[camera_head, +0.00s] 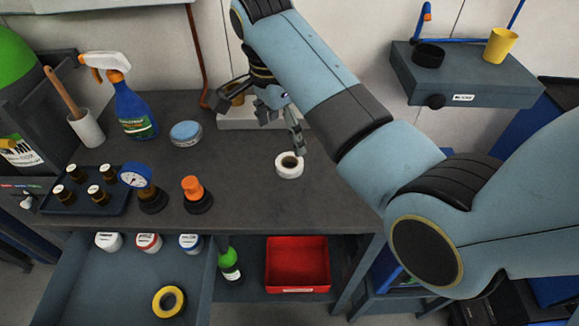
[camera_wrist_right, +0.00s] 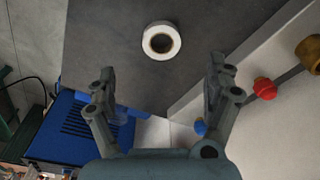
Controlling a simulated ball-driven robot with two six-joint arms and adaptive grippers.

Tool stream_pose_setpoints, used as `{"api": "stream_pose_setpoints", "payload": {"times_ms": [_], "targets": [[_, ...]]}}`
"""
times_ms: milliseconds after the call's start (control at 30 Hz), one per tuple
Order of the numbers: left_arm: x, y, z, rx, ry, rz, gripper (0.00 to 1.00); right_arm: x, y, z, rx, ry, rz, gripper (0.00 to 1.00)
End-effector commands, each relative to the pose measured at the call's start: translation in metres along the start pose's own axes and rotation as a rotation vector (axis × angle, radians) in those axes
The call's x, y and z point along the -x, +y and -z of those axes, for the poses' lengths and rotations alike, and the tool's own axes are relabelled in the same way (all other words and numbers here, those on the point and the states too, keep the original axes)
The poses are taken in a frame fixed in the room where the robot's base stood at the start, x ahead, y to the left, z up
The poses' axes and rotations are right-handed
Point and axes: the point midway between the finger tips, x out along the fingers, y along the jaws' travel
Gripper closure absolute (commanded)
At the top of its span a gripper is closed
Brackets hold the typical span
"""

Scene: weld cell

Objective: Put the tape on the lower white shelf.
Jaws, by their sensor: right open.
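A white tape roll (camera_head: 289,165) with a dark core lies flat on the grey bench top, right of the middle. It also shows in the right wrist view (camera_wrist_right: 161,41), ahead of the gripper. My right gripper (camera_head: 280,132) is over the back of the bench, open and empty; its fingers (camera_wrist_right: 158,90) are spread wide and apart from the roll. A white ledge (camera_head: 236,122) stands at the back of the bench, partly hidden by the gripper; I cannot tell whether it is the lower shelf. A yellow tape roll (camera_head: 169,301) lies in the open drawer. My left gripper is not in view.
A blue spray bottle (camera_head: 133,108), a round blue tin (camera_head: 186,134), an orange-capped bottle (camera_head: 196,194), a gauge (camera_head: 137,177) and a tray of small bottles (camera_head: 75,207) occupy the left bench. A red bin (camera_head: 297,265) sits below. Bench around the white roll is clear.

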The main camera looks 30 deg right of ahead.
Motion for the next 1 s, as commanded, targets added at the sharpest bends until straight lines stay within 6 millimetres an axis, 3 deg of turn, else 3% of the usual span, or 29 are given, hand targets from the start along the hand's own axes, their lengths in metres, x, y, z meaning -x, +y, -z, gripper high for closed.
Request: {"api": "stream_pose_setpoints", "payload": {"times_ms": [200, 367, 700, 967, 1000], "targets": [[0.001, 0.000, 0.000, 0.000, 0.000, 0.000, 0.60, -0.035, 0.000, 0.000, 0.002, 0.000, -0.002, 0.14], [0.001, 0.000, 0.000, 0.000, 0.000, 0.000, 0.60, -0.048, 0.000, 0.001, 0.003, 0.000, -0.002, 0.14], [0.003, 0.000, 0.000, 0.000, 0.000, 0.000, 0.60, -0.094, -0.002, 0.005, 0.003, -0.001, -0.002, 0.14], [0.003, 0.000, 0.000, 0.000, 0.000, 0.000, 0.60, -0.097, -0.002, 0.005, 0.003, -0.001, 0.000, 0.14], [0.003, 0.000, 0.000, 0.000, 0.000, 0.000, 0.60, -0.097, -0.002, 0.005, 0.003, -0.001, 0.000, 0.18]]}}
